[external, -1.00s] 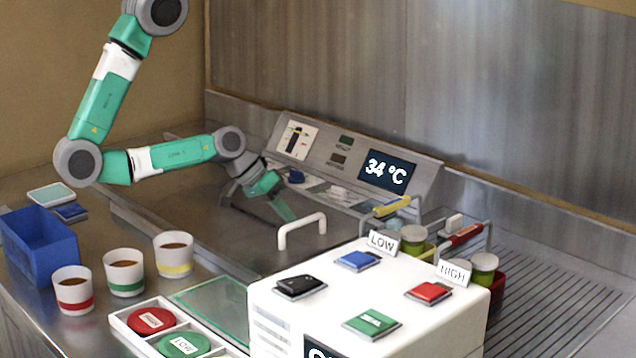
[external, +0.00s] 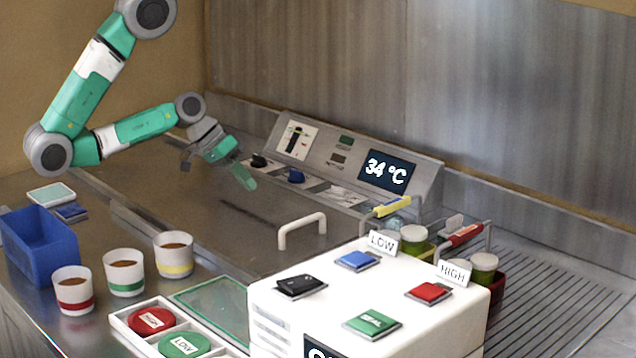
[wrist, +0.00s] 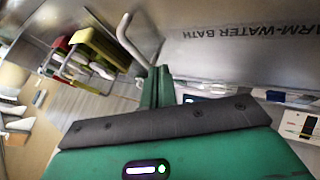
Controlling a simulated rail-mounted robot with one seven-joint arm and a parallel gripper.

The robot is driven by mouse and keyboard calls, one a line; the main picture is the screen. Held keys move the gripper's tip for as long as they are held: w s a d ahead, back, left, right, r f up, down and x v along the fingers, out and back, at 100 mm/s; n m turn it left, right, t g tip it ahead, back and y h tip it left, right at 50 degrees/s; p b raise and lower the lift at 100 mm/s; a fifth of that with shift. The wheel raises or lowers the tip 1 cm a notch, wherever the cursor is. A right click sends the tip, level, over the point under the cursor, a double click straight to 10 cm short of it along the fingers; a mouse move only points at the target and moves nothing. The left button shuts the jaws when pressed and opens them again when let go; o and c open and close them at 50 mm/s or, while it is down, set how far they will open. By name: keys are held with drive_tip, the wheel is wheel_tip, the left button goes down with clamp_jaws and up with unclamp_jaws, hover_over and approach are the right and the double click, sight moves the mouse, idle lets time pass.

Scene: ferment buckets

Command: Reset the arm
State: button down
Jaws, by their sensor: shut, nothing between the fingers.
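My gripper (external: 248,178) hangs over the steel warm-water bath lid (external: 240,215) in the external view, in front of the control panel. It is shut and empty, with its green fingers pointing down and to the right. In the wrist view the closed green fingers (wrist: 157,88) show against the lid, near its white handle (wrist: 140,42). In the external view the handle (external: 302,228) stands to the right of the gripper, apart from it.
The control panel (external: 405,150) reads 34 °C. Three banded cups (external: 124,270) and a blue bin (external: 40,243) stand at the left. A white box (external: 300,315) with coloured pads is in front.

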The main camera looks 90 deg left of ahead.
idle(0.3)
drive_tip(key=w+a+r+m+t+y, duration=0.2)
drive_tip(key=w+r+m+t, duration=0.35)
drive_tip(key=w+r, duration=1.65)
drive_tip(key=d+r+t, duration=0.3)
drive_tip(key=r, duration=0.8)
drive_tip(key=w+d+r+m+t, duration=0.1)
drive_tip(key=d+r+t, duration=0.2)
drive_tip(key=r, duration=0.8)
drive_tip(key=w+d+r+m+t+h, duration=0.1)
drive_tip(key=d+r+t, duration=0.3)
drive_tip(key=r, duration=0.7)
drive_tip(key=shift+w+r+t, duration=0.15)
drive_tip(key=shift+r+t, duration=0.25)
drive_tip(key=shift+t, duration=0.35)
